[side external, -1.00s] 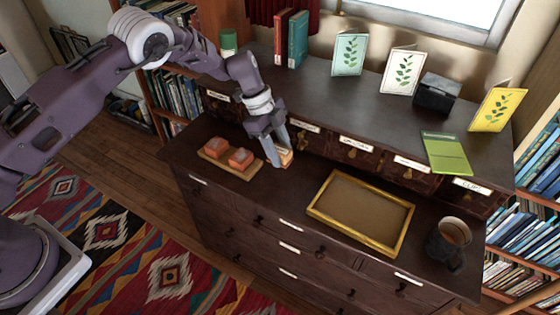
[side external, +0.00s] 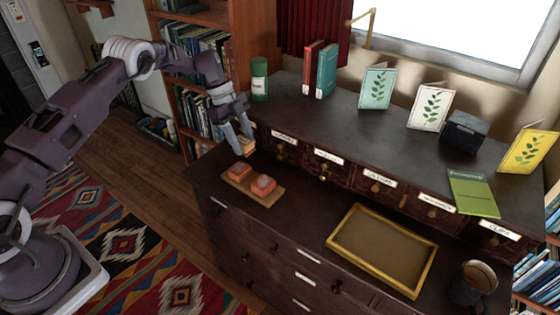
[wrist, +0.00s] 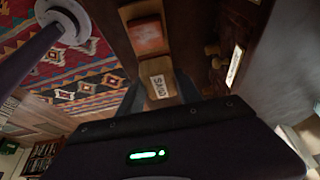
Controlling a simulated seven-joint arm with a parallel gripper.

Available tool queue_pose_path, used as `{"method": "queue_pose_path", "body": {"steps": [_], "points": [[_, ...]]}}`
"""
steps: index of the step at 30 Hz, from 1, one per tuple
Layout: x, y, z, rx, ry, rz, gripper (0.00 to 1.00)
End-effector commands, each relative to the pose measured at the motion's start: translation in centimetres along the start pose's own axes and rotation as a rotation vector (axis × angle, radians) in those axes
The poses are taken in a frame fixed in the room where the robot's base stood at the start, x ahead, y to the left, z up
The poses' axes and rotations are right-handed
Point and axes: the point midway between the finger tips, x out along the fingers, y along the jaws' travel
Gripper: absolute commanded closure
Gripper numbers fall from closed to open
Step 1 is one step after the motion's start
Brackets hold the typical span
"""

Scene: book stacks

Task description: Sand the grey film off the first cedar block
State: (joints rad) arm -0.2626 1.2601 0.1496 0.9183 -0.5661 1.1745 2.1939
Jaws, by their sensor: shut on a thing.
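Two reddish cedar blocks, a left one (side external: 241,172) and a right one (side external: 263,185), sit side by side on a light wooden board (side external: 272,199) at the left of the desk. Their tops look paler and greyish. My gripper (side external: 240,143) is shut on a small tan block labelled SAND (side external: 244,147), held above and just behind the left cedar block, apart from it. In the wrist view, the SAND block (wrist: 158,73) is between my fingers, and one cedar block (wrist: 147,36) shows beyond it. The other cedar block cannot be made out there.
Labelled small drawers (side external: 330,165) line the back. A green canister (side external: 259,79), books and cards stand on the upper shelf. Desk between board and tray is clear.

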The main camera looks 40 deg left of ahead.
Motion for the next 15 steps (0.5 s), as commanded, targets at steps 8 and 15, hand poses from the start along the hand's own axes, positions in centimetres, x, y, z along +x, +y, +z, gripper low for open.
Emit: {"method": "queue_pose_path", "body": {"steps": [8, 15], "points": [[-2.2, 1.0, 4.2, -0.007, -0.006, 0.001, 0.91], [-1.0, 1.0, 4.6, -0.006, -0.006, 0.001, 0.91]]}}
